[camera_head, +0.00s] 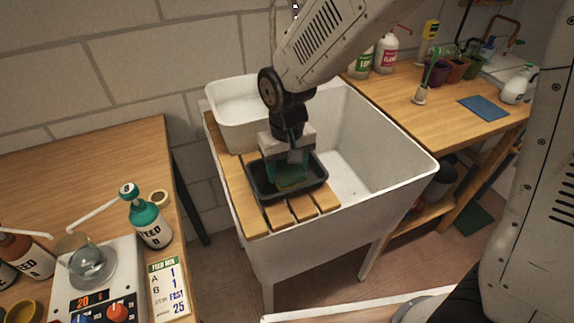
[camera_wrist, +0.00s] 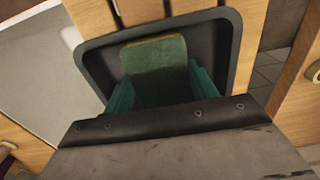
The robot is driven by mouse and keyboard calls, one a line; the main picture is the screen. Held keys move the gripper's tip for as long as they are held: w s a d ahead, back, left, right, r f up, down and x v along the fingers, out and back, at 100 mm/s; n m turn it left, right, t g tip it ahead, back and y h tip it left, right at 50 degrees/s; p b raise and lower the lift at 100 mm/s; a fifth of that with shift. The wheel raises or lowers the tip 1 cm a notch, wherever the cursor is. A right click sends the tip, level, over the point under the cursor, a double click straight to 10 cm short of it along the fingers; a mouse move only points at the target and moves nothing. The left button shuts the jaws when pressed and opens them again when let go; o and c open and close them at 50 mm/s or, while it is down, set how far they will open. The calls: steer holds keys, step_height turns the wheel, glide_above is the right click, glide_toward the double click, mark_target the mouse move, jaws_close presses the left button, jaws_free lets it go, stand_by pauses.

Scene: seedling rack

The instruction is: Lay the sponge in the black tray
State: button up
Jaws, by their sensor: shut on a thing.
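The sponge (camera_wrist: 158,70) is green with a yellowish edge. It shows between the two teal fingers of my gripper (camera_wrist: 160,95) in the wrist view, and my gripper is shut on it. In the head view the sponge (camera_head: 291,178) is low within the outline of the black tray (camera_head: 258,188). The tray (camera_wrist: 234,40) has a raised rim and lies on the slatted wooden board over the sink. My gripper (camera_head: 290,170) points down over the tray. I cannot tell whether the sponge touches the tray floor. Part of the sponge is hidden by the fingers.
The slatted board (camera_head: 235,200) spans the left side of the white sink (camera_head: 350,150). A white basin (camera_head: 228,105) stands behind the tray. A left bench holds a green-capped bottle (camera_head: 150,222) and a scale. A right bench (camera_head: 440,105) holds pots and bottles.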

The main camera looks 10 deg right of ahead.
mark_target(287, 169)
steer(key=shift+f, duration=0.3)
steer(key=o, duration=1)
step_height(287, 169, up, 13)
steer(key=shift+r, duration=0.15)
steer(key=s+d+r+m, duration=0.1)
steer(key=s+d+r, duration=0.15)
steer(key=d, duration=0.35)
steer(key=s+d+r, duration=0.2)
steer(key=s+d, duration=0.2)
steer(key=d, duration=0.1)
steer(key=s+d, duration=0.3)
steer(key=s, duration=0.1)
steer(key=s+d+m, duration=0.1)
steer(key=s+d, duration=0.2)
steer(key=s, duration=0.1)
steer(key=s+d+m+t, duration=0.1)
steer(key=s+d, duration=0.2)
steer(key=s, duration=0.2)
steer(key=shift+d, duration=0.35)
